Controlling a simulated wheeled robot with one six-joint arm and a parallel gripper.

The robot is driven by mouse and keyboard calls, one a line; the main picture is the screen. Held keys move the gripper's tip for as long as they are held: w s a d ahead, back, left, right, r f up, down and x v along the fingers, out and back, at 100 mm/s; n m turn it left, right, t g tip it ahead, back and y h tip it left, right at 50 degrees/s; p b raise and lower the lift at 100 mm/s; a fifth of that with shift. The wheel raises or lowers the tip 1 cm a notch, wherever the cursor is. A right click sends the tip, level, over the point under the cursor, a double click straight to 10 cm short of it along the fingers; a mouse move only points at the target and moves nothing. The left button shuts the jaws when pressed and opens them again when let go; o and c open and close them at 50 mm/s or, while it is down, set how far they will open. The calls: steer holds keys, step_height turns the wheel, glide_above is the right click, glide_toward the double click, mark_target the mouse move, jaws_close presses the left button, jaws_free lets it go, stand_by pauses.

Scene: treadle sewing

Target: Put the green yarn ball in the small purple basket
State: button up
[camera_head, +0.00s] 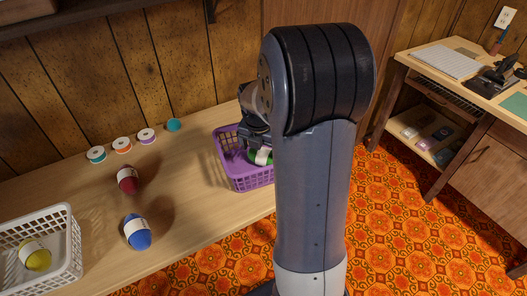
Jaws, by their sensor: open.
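The small purple basket (248,178) stands at the right end of the wooden table, partly hidden behind my arm. The green yarn ball (252,158), with a white label band, shows inside the basket, partly covered by my gripper. My gripper (257,145) reaches down into the basket just above the ball. It is open, but its fingertips are hard to make out. I cannot tell whether it touches the ball.
A red yarn ball (128,180) and a blue one (138,232) lie on the table (185,195). A white basket (72,240) at left holds a yellow ball (36,256). Several thread spools (122,145) line the wall. A sewing desk (440,90) stands at right.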

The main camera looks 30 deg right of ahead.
step_height(320, 180, up, 10)
steer(key=s+a+p, duration=0.1)
steer(key=shift+a, duration=0.3)
steer(key=shift+s+f, duration=0.1)
